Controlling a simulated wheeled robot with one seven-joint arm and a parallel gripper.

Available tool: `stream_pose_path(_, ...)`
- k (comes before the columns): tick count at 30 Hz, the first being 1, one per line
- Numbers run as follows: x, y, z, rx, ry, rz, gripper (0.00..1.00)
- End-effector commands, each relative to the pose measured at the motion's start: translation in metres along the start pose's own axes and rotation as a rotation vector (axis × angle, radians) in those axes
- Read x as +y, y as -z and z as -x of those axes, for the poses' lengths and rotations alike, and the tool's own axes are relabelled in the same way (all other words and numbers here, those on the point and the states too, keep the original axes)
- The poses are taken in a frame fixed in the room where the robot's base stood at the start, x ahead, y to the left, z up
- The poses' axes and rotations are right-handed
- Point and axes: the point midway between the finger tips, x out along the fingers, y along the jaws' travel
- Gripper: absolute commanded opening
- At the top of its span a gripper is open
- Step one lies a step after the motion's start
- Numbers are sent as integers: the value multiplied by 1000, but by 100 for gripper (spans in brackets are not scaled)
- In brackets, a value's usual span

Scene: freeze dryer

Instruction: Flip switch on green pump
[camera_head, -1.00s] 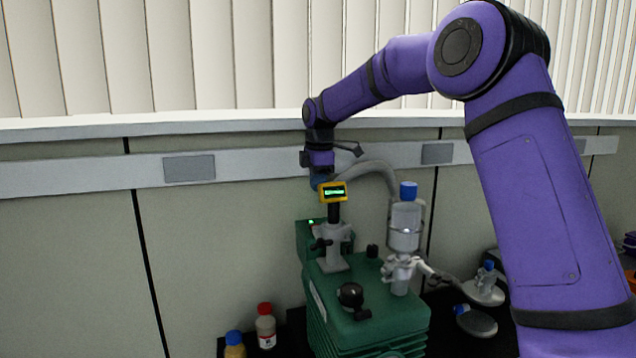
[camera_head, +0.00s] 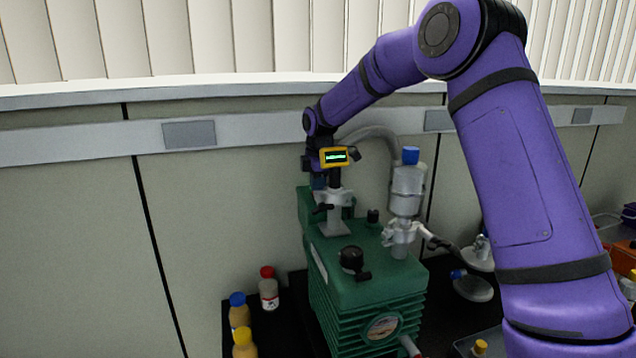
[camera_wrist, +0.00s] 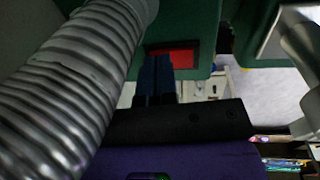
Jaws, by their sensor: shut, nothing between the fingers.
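The green pump (camera_head: 362,292) stands on the dark bench. Its red switch (camera_wrist: 178,54) shows in the wrist view, set in a dark frame on a green face. My gripper (camera_wrist: 155,62) is shut and empty, its blue fingers together. In the wrist view the fingertips overlap the switch's lower left side; I cannot tell whether they touch it. In the head view my gripper (camera_head: 319,183) is low behind the yellow gauge, at the pump's rear part, and mostly hidden. The switch is not visible in the head view.
A yellow gauge (camera_head: 345,157) stands on the pump in front of my gripper. A ribbed grey hose (camera_wrist: 75,85) runs close left of the fingers in the wrist view. A clear blue-capped vessel (camera_head: 406,190) is at the right. Small bottles (camera_head: 268,290) stand left of the pump.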

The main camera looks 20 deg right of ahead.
Motion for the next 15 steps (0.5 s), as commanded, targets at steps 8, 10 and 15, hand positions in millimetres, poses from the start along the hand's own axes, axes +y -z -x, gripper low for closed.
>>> stream_pose_path(8, 1, 0, -5, 0, 0, 0, 0)
stream_pose_path(10, 1, 0, -5, 0, 1, 0, 0)
stream_pose_path(15, -1, 0, -5, 0, 3, 0, 0)
